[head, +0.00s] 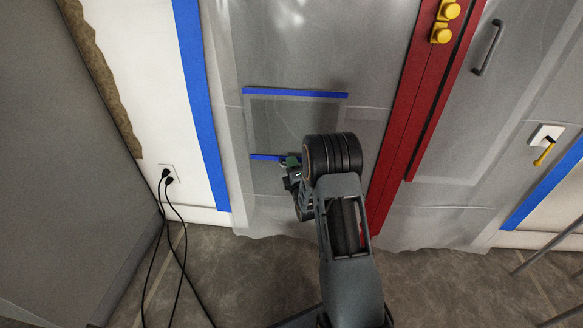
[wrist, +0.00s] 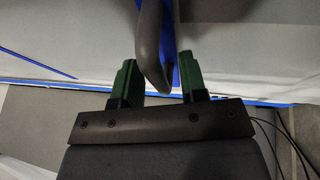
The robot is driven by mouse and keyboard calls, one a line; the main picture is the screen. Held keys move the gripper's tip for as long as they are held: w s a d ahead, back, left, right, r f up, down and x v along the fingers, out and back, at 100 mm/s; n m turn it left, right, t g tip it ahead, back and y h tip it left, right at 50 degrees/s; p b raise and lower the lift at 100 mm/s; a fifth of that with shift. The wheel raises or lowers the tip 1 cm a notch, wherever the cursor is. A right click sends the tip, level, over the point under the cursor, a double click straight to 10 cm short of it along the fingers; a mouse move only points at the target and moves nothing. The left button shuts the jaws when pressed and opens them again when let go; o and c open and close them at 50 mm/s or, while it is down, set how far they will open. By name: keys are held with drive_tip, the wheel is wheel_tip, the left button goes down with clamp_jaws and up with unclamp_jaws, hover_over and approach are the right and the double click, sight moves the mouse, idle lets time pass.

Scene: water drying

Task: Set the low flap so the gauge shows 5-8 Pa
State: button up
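The low flap (head: 285,122) is a translucent panel in the plastic sheet, with blue tape along its top edge and along its lower edge. My arm hides its lower right part. My gripper (head: 290,170) is at the flap's lower edge, mostly hidden behind my wrist in the head view. In the wrist view its green fingers (wrist: 157,80) are spread apart. A dark grey handle-like bar (wrist: 152,45) reaches down between them, with blue behind it. I cannot tell whether the right finger touches it. No readable gauge shows in either view.
A red strip (head: 408,110) with yellow knobs (head: 446,20) runs right of the flap. A dark handle (head: 488,48) and a white plate with a yellow lever (head: 544,150) are farther right. Black cables (head: 170,215) hang from an outlet at left. The floor at left is mostly clear.

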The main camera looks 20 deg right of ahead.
drive_tip(key=shift+c, duration=0.2)
clamp_jaws()
idle(0.4)
